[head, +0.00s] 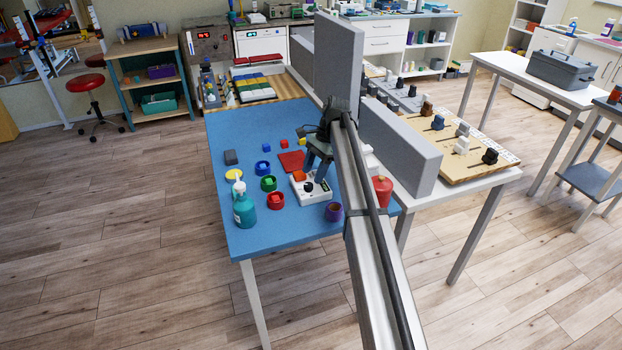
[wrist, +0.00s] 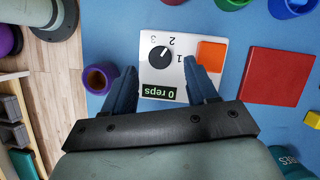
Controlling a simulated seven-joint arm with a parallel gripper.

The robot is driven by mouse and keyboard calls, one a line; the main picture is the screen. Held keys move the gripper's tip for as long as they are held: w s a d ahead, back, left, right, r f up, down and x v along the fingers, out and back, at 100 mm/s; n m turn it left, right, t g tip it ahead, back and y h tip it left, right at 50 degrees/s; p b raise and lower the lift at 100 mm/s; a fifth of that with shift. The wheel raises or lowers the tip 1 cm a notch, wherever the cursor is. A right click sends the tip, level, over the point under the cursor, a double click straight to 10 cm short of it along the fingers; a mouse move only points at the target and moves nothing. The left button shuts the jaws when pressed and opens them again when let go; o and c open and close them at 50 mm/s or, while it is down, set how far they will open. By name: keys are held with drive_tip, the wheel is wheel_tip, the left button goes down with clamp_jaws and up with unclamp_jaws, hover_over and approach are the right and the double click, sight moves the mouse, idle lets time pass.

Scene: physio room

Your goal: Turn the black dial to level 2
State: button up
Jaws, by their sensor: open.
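The numbers 1, 2 and 3 are printed around the dial. The dial's white mark points up and right in the wrist view, roughly towards the 2. My gripper (wrist: 160,66) is open above the box, one finger on each side of the dial in the wrist view. I cannot tell whether the fingers touch it. In the head view my gripper (head: 317,170) partly hides the box.
A purple cup (wrist: 100,78) and a red canister (head: 382,191) stand close to the box. A red square (wrist: 278,76) lies beside it. Coloured rings and a teal pump bottle (head: 243,208) stand on the blue table (head: 290,235). Grey panels (head: 400,150) rise along its right side.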

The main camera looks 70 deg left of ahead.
drive_tip(key=d+v, duration=0.1)
drive_tip(key=v, duration=0.9)
drive_tip(key=shift+a, duration=0.45)
drive_tip(key=shift+w, duration=0.15)
